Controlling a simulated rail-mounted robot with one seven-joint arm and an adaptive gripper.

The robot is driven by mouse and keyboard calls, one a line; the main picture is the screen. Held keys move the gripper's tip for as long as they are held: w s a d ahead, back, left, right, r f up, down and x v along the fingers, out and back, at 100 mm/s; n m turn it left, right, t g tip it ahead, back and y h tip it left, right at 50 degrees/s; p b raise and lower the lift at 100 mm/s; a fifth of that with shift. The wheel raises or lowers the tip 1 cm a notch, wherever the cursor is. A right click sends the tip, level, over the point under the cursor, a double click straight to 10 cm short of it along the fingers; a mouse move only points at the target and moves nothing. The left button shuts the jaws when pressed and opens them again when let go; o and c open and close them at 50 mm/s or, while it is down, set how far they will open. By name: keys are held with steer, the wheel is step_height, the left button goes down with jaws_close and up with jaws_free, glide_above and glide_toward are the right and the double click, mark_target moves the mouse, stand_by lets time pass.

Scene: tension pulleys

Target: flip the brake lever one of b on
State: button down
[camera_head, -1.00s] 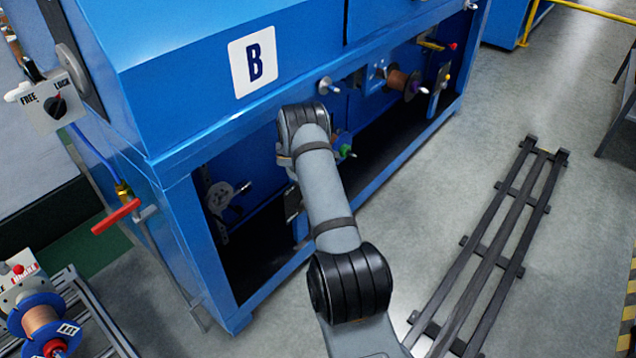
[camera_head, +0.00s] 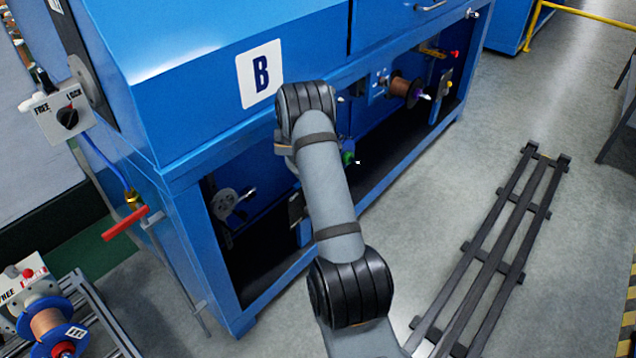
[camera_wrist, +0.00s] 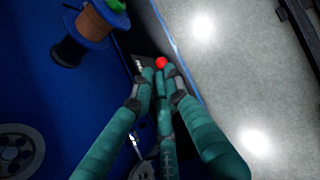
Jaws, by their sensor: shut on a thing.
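The blue machine (camera_head: 200,95) carries a white plate with the letter B (camera_head: 260,73). In the wrist view, the teal fingers of my gripper (camera_wrist: 161,75) are drawn together at the red ball end of a brake lever (camera_wrist: 160,63). They are shut on the lever, with the red ball showing just past the fingertips. A dark plate with small white lettering (camera_wrist: 139,63) lies beside it. The fingers hide the lever's shaft, so its angle cannot be told. In the head view my arm covers the gripper and this lever.
A copper spool with blue flanges and a green knob (camera_wrist: 92,25) is close to my fingers. A grey wheel (camera_wrist: 17,150) is at lower left. Another spool (camera_head: 402,87) sits further along the machine. A dark floor rack (camera_head: 490,250) lies at right, with bare floor between.

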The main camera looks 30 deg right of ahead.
steer(key=shift+s+r+p, duration=0.2)
steer(key=shift+r+p, duration=0.3)
steer(key=shift+r, duration=1.3)
steer(key=w+d+f+b, duration=0.1)
steer(key=f+b, duration=0.1)
steer(key=f, duration=0.4)
steer(key=w+d+f+b, duration=0.1)
steer(key=w+f, duration=0.1)
steer(key=f, duration=0.4)
steer(key=shift+d+f+b, duration=0.25)
steer(key=shift+b, duration=0.15)
steer(key=shift+a, duration=0.1)
